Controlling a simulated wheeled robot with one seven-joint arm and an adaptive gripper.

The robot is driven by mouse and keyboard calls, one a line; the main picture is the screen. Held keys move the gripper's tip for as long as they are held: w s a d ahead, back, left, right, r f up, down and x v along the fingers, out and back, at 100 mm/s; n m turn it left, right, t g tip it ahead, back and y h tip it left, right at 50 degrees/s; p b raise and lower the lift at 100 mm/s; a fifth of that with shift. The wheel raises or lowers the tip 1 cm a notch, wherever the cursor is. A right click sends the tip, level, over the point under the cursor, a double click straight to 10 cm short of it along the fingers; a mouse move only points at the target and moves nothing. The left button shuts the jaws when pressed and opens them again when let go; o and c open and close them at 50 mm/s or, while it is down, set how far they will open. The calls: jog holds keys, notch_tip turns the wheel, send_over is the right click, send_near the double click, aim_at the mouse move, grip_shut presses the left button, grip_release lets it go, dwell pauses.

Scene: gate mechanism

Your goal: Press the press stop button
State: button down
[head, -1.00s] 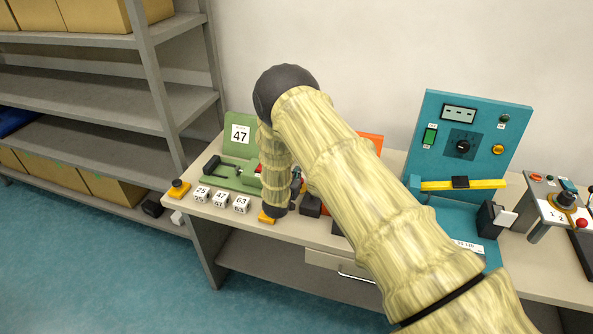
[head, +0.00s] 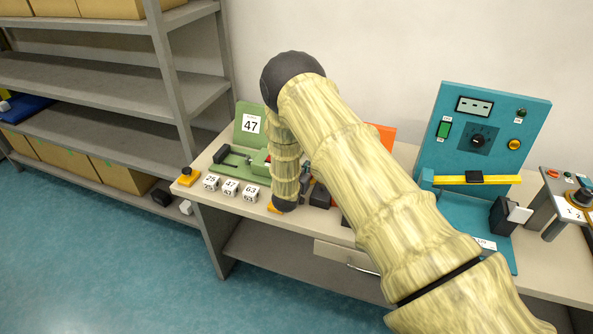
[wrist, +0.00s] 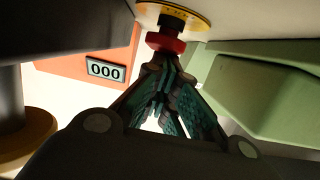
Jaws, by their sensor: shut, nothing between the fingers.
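A red button (wrist: 165,42) on a black stem shows at the top of the wrist view, on a round yellow plate (wrist: 190,14). It looks like a stop button, but I see no label saying so. My gripper (wrist: 178,76) is shut and empty. Its fingertips are just below the red button in the picture; I cannot tell whether they touch it. An orange panel (wrist: 60,50) with a display reading 000 (wrist: 105,71) stands left of the fingers. In the head view the orange panel (head: 383,134) is mostly behind my arm, and my gripper is not clearly visible.
A green fixture (head: 249,125) marked 47 and several numbered cubes (head: 230,187) stand left of my arm. A teal panel (head: 476,140) with a yellow bar stands right. In the wrist view, a green block (wrist: 255,90) lies close right and a dark cylinder (wrist: 10,95) left.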

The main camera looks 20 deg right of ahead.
jog(key=shift+s+d+f, duration=0.1)
jog(key=shift+d, duration=0.05)
jog(key=shift+r, duration=0.45)
notch_tip(320, 180, up, 4)
jog(key=shift+f+p, duration=0.1)
jog(key=shift+p, duration=0.75)
jog(key=b+v, duration=0.4)
jog(key=v, duration=0.5)
jog(key=shift+s+a, duration=0.3)
jog(key=shift+a, duration=0.05)
jog(key=shift+f, duration=0.15)
